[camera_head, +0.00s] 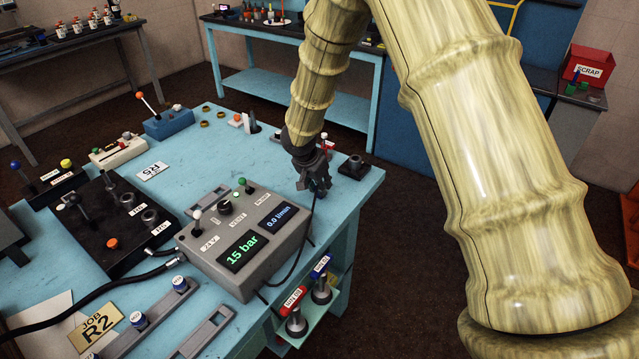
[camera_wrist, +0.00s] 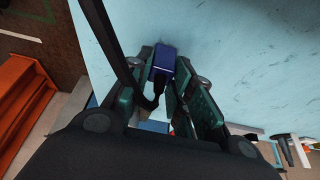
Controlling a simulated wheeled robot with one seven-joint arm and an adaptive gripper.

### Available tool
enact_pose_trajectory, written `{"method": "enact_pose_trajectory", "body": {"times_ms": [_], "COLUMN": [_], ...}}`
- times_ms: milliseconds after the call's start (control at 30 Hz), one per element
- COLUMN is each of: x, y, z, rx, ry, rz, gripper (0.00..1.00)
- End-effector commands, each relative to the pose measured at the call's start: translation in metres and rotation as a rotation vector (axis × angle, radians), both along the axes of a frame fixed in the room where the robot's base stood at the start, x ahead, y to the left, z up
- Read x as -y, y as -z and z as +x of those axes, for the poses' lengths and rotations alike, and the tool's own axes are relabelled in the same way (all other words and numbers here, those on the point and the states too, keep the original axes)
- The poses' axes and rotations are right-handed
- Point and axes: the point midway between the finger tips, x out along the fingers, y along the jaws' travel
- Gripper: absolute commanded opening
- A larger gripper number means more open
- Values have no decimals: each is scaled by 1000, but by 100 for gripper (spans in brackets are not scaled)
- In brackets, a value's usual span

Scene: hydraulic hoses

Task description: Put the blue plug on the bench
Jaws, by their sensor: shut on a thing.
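My gripper (camera_head: 318,188) is low over the right part of the light-blue bench (camera_head: 205,165), near its edge. In the wrist view my gripper (camera_wrist: 166,72) is shut on a blue plug (camera_wrist: 163,56), whose block-like body sits between the dark green fingers. A black hose (camera_wrist: 118,55) runs by the fingers and bends to the plug. In the head view the hose (camera_head: 297,255) hangs from my gripper towards the grey control box; the fingers mostly hide the plug. I cannot tell whether the plug touches the bench.
The grey control box (camera_head: 232,250) with "15 bar" display stands left of my gripper. A black socket-like fitting (camera_head: 355,166) stands right of it. Small fittings (camera_head: 248,122) stand behind.

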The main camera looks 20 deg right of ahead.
Motion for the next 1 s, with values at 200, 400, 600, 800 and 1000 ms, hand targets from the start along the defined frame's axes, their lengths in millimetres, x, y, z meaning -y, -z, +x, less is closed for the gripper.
{"method": "enact_pose_trajectory", "body": {"times_ms": [200, 400, 600, 800, 1000], "x": [0, 0, 0, 0, -4], "y": [0, 2, 2, 1, -13], "z": [0, 0, 0, 0, -3], "rx": [0, 0, 0, 0, 1], "ry": [0, 0, 0, 0, 1], "rz": [0, 0, 0, 0, 2], "gripper": [0, 35, 44, 44, 44]}}
